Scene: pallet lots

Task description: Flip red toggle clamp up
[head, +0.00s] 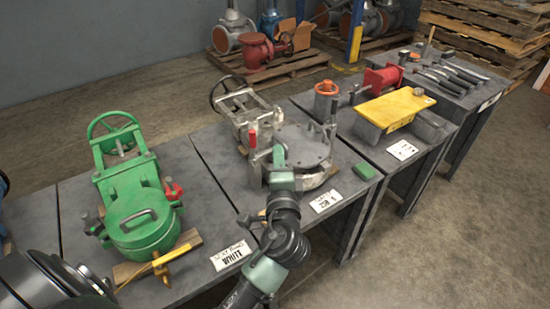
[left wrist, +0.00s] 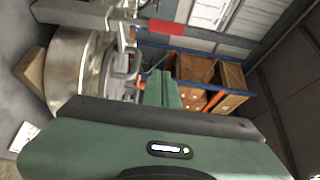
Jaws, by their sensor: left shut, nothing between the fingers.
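The red toggle clamp's red handle (head: 252,138) stands roughly upright on the left side of the round grey metal housing (head: 300,146) in the head view. In the left wrist view, the red handle (left wrist: 166,27) shows near the top, at the end of a grey metal bar. My left gripper (head: 279,152) is just right of the handle, in front of the housing. Its green fingers are shut and empty, and they also show in the left wrist view (left wrist: 160,85). They look apart from the handle. My right gripper is out of view.
A green valve (head: 147,225) with red handles stands on the left table. A second grey clamp (head: 332,115) rises at the housing's far right. A small green block (head: 365,171) lies to the right. A yellow plate (head: 397,107) sits on the table beyond.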

